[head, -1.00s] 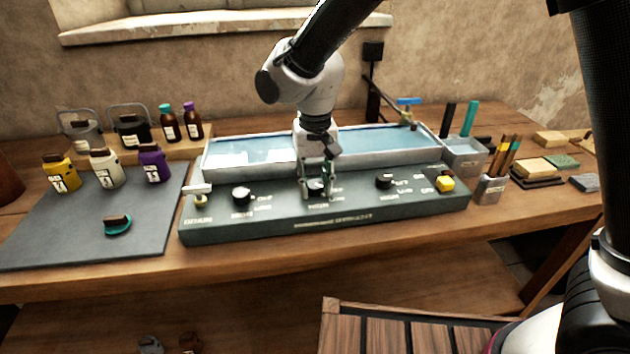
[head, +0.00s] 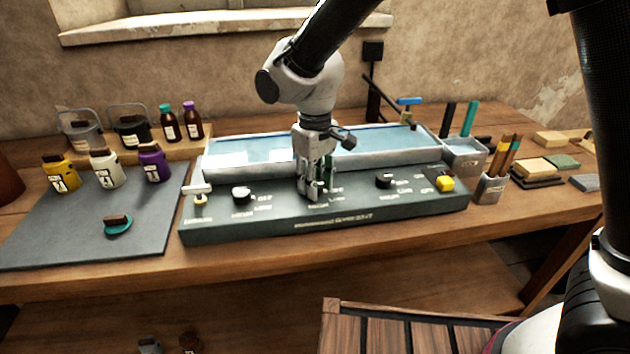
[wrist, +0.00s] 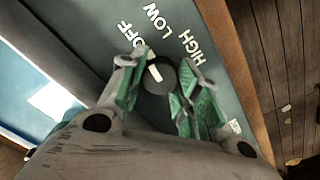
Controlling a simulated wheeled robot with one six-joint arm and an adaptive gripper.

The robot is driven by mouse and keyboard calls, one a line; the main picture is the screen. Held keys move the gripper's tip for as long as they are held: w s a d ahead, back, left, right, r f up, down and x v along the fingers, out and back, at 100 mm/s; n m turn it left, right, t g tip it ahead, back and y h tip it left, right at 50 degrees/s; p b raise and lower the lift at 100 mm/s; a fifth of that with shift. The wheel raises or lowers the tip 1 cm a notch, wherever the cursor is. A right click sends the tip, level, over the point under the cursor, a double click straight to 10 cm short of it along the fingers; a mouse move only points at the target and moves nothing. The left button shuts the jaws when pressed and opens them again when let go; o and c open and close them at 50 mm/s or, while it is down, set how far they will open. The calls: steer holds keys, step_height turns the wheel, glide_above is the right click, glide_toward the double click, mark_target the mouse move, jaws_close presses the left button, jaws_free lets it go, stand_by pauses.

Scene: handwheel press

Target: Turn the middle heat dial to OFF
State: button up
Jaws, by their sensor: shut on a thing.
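The middle heat dial (wrist: 163,77) is a dark round knob with a white pointer mark, on the sloping front of the dark control panel (head: 270,228). In the wrist view it sits between my two green-padded fingers. My gripper (head: 316,192) is shut on it, and the fingers hide most of it in the head view. In the wrist view the white mark lies on the side of the dial facing the OFF label (wrist: 132,37). The LOW label (wrist: 153,16) and HIGH label (wrist: 193,46) stand apart from the mark's direction.
The left dial (head: 241,193) and right dial (head: 384,180) flank my gripper on the panel. A white-handled drain valve (head: 198,190) is at the left end, a yellow knob (head: 445,184) at the right. A water-filled tray (head: 245,148) lies behind. Bottles stand to the left.

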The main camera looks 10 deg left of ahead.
steer(key=shift+n, duration=0.7)
steer(key=o, duration=1)
step_height(320, 180, up, 12)
